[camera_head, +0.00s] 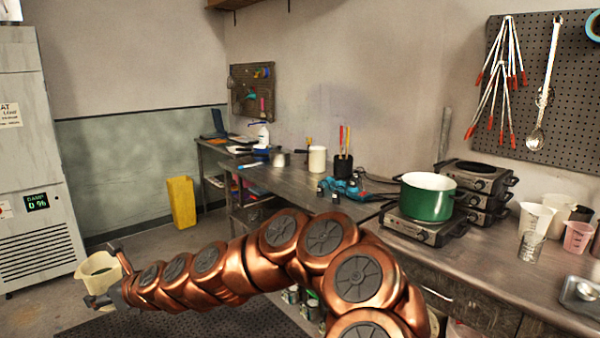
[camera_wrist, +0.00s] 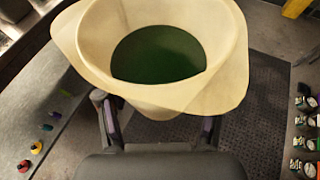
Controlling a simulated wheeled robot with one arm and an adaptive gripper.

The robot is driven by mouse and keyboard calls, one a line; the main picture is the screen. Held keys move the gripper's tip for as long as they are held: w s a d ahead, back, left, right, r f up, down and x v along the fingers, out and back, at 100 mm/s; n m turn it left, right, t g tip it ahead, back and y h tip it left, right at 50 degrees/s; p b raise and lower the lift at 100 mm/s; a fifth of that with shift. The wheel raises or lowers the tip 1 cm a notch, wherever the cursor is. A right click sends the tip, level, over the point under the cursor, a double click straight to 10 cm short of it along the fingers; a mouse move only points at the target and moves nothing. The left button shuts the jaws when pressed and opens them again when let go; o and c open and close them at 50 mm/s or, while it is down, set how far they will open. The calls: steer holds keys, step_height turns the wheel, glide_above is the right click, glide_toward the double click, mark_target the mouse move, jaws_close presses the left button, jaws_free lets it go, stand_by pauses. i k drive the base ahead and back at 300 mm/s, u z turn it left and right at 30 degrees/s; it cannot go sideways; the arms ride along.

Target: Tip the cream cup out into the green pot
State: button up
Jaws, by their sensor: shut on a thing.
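My gripper (camera_head: 112,294) is at the lower left in the head view, at the end of my stretched-out arm, and its fingers also show in the wrist view (camera_wrist: 161,128). It is shut on the cream cup (camera_head: 99,281). In the wrist view the cream cup (camera_wrist: 228,68) looks upright, with a spouted rim and dark green contents inside. The green pot (camera_head: 426,204), white inside with a pale rim, stands on a hot plate (camera_head: 408,230) on the bench at the right. The cup is far to the left of the pot, away from the bench.
Stacked hot plates (camera_head: 484,180) stand just behind the pot. White beakers (camera_head: 537,217) and a pink beaker (camera_head: 578,238) are to its right, near a metal tray (camera_head: 581,307). A yellow bin (camera_head: 181,202) stands on the floor near the far wall. A grey cabinet (camera_head: 35,150) is at left.

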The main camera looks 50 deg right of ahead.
mark_target(426, 196)
steer(key=z, duration=0.1)
steer(key=i, duration=0.9)
steer(key=z, duration=0.55)
steer(key=i, duration=0.75)
steer(key=z, duration=0.85)
steer(key=i, duration=0.45)
steer(key=z, duration=1.15)
steer(key=i, duration=0.45)
steer(key=z, duration=0.4)
